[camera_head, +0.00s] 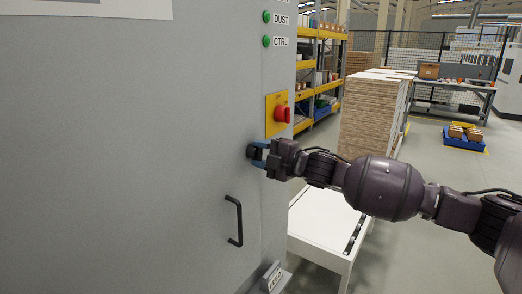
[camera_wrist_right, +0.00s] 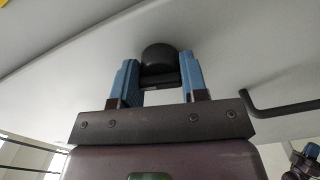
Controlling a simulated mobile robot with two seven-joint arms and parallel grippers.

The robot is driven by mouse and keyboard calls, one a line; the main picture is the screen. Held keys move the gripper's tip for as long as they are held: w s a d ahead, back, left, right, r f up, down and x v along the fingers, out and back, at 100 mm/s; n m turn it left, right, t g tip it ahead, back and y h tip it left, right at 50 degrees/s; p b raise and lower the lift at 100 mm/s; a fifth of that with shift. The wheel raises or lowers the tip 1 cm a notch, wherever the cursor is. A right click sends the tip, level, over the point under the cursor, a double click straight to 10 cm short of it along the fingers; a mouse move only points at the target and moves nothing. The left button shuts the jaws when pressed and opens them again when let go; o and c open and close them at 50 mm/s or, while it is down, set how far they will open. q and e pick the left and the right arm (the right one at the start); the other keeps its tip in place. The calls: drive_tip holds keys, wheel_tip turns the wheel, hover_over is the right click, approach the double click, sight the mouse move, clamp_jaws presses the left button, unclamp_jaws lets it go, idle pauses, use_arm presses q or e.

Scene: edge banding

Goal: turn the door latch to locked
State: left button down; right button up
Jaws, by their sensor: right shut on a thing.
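The door latch is a small black knob (camera_head: 252,151) on the grey cabinet door (camera_head: 130,150), below a red switch on a yellow plate. It also shows in the right wrist view (camera_wrist_right: 159,60) as a rounded black knob. My right gripper (camera_head: 260,154) reaches it from the right. Its blue fingers stand on both sides of the knob in the wrist view (camera_wrist_right: 160,85), shut on its bar-like grip. Which way the latch is turned cannot be told.
A black door handle (camera_head: 234,220) sticks out below the knob. The red rotary switch (camera_head: 282,114) is just above my right gripper. A white table (camera_head: 320,225) stands beside the cabinet. Stacked boards (camera_head: 373,115) and yellow shelving (camera_head: 325,60) are behind.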

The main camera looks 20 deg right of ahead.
drive_tip(key=shift+n+p, duration=0.3)
drive_tip(key=shift+n, duration=0.7)
drive_tip(key=o, duration=0.9)
drive_tip(key=b+v, duration=0.1)
drive_tip(key=v, duration=0.9)
drive_tip(key=shift+s+d+b, duration=0.25)
drive_tip(key=shift+s+b, duration=0.1)
drive_tip(key=shift+b, duration=0.05)
